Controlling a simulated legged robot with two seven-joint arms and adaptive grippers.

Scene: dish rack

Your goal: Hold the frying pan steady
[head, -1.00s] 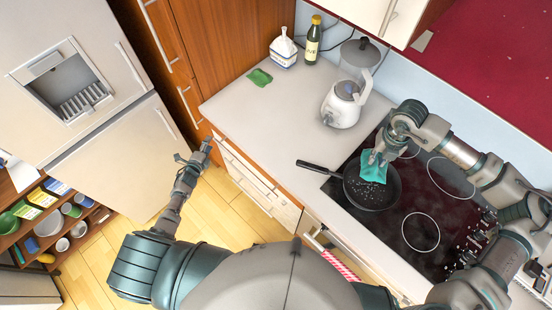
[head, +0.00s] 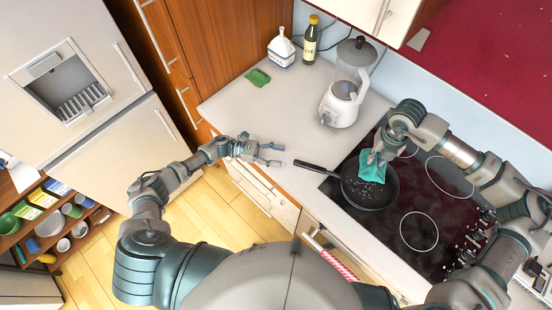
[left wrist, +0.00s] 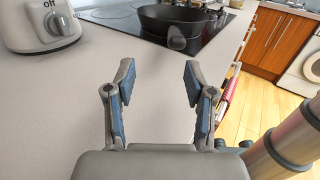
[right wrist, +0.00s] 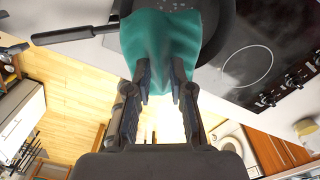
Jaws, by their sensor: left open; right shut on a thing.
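The black frying pan (head: 378,192) sits on the dark cooktop, with small white specks inside. Its handle (head: 313,166) points left over the counter edge of the stove. My left gripper (head: 276,154) is open and empty, a short way left of the handle tip and apart from it. In the left wrist view the pan (left wrist: 180,22) lies ahead, beyond the open fingers (left wrist: 158,85). My right gripper (head: 374,157) is shut on a teal cloth (head: 371,173), which hangs over the pan's inside. The right wrist view shows the cloth (right wrist: 160,45) between the fingers.
A blender (head: 343,95) stands on the counter behind the handle. The counter (head: 245,110) left of the blender is mostly clear.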

